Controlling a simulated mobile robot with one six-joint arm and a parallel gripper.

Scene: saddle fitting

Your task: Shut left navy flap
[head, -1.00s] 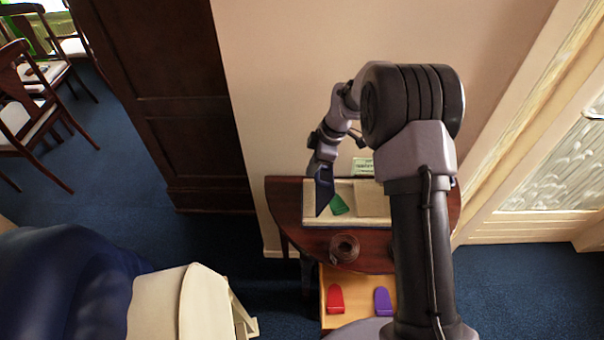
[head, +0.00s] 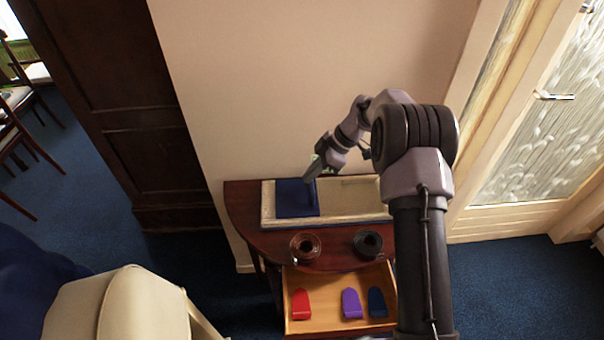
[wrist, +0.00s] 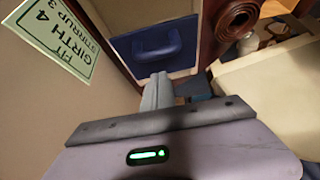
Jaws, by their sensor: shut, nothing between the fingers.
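The left navy flap (head: 291,198) lies down over the left compartment of a cream box (head: 345,220) on the half-round table. It looks flat in the head view. In the wrist view the navy flap (wrist: 177,57) shows with its raised handle. My gripper (head: 307,181) is shut and empty, its tips over the flap's right part. In the wrist view my gripper (wrist: 160,78) points at the flap's edge; I cannot tell whether it touches. What lies under the flap is hidden. The right compartment (head: 358,193) shows a cream surface.
A brown coil (head: 294,247) and a black coil (head: 358,243) stand on the table (head: 240,205) before the box. An open drawer (head: 330,325) below holds red, purple and navy pieces. A sign reading girth 4, stirrup 3 (wrist: 55,38) stands by the wall.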

